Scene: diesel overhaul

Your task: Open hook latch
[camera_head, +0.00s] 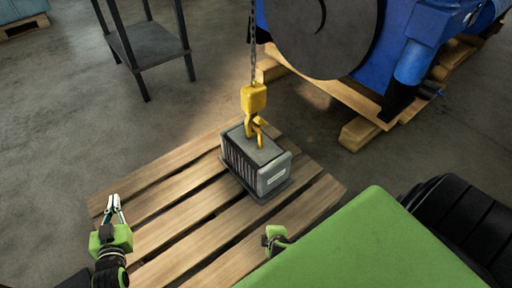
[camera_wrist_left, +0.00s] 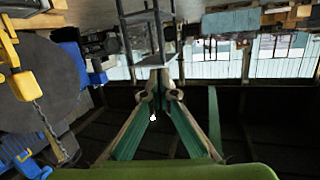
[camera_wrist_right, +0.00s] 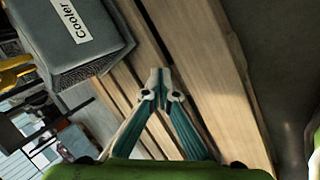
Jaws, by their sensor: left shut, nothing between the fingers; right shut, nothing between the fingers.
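A yellow hook (camera_head: 253,117) hangs on a dark chain (camera_head: 253,50) in the head view. Its lower end meets the top of a grey finned cooler (camera_head: 262,163), which sits on a wooden pallet. The latch is too small to make out, so I cannot tell whether it is open. The hook also shows at the left edge of the left wrist view (camera_wrist_left: 22,84). My left gripper (camera_head: 112,202) is shut and empty over the pallet's left side, well apart from the hook. My right gripper (camera_wrist_right: 160,76) is shut and empty, to the right of the labelled cooler in the right wrist view.
The wooden pallet (camera_head: 190,235) lies under the cooler. A blue engine (camera_head: 395,45) with a large grey disc (camera_head: 320,38) stands on timber behind it. A dark metal stand (camera_head: 150,45) is at the back left. Floor is clear between stand and pallet.

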